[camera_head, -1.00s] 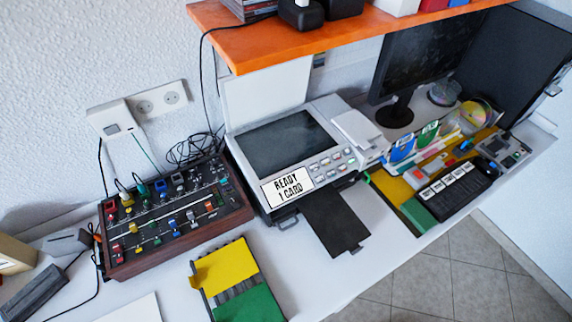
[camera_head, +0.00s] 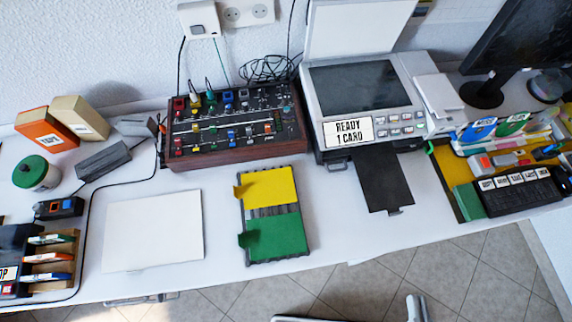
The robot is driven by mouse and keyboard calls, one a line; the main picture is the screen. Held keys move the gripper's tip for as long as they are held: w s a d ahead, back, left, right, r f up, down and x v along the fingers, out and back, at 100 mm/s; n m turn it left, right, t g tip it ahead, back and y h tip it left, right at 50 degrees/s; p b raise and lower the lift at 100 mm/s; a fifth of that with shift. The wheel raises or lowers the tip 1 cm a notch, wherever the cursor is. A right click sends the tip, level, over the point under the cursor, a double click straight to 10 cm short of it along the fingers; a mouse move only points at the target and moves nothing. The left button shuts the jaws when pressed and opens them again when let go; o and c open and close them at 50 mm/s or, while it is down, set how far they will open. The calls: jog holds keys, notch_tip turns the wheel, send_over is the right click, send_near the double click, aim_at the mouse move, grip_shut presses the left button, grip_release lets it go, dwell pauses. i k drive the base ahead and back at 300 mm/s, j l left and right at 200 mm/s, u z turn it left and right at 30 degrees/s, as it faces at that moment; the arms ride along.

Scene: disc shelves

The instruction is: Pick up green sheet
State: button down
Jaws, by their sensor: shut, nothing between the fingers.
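The green sheet (camera_head: 278,236) lies flat in the front half of a dark ribbed tray (camera_head: 276,261) on the white desk, in the head view. A small green tab stands up at its left edge. A yellow sheet (camera_head: 270,187) with a similar tab lies in the back half of the tray. A strip of the ribbed tray floor shows between the two sheets. I do not see my gripper in this view.
A mixer box (camera_head: 234,155) stands behind the tray. A printer (camera_head: 365,105) with a black output tray (camera_head: 386,184) is to the right. A white board (camera_head: 153,230) lies to the left.

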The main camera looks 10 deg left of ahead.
aim_at(268, 237)
jog(key=k+l+u, duration=0.1)
jog(key=l+u, duration=0.25)
jog(key=k+l+u, duration=0.1)
jog(key=u, duration=0.25)
jog(key=k+l+u, duration=0.15)
jog(key=u, duration=0.2)
jog(key=l, duration=0.1)
